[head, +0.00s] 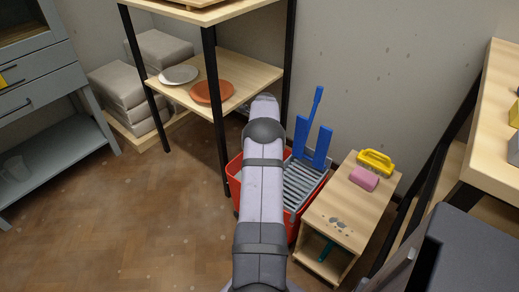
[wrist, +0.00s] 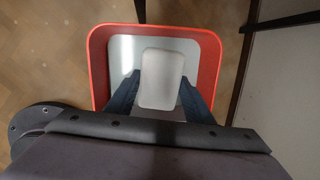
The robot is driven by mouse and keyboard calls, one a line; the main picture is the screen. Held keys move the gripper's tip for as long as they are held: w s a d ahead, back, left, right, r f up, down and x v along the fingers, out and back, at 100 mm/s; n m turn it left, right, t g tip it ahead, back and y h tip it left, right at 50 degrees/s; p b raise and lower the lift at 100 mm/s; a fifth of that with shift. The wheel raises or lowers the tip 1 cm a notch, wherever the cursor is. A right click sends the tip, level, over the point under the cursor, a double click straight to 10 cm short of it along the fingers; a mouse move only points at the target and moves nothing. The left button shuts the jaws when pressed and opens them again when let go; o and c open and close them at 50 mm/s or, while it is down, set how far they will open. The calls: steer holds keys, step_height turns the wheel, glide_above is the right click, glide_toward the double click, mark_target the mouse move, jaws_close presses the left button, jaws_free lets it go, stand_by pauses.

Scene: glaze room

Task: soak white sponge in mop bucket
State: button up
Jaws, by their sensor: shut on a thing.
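The white sponge (wrist: 161,79) is between the two dark fingers of my gripper (wrist: 158,92) in the wrist view. My gripper is shut on it. The red mop bucket (wrist: 209,55) is below the sponge in the wrist view, its rim around the sponge and fingers in the picture. A pale grey surface shows inside the bucket; I cannot tell how far above it the sponge is. In the head view the mop bucket (head: 234,180) stands on the floor, partly behind my arm, with a grey wringer (head: 303,183) and blue handle at its right. My gripper and the sponge are hidden there.
A small wooden stand (head: 340,213) right of the bucket holds a pink sponge (head: 364,179) and a yellow brush (head: 375,162). A shelf rack (head: 245,83) with a grey plate (head: 179,74) and an orange plate (head: 212,91) stands behind. The floor at left is clear.

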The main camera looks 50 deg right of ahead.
step_height(320, 180, down, 14)
steer(key=b, duration=0.7)
stand_by(0.4)
steer(key=shift+f, duration=0.15)
stand_by(1.2)
step_height(320, 180, up, 17)
steer(key=p, duration=1.3)
steer(key=shift+r, duration=0.2)
stand_by(0.9)
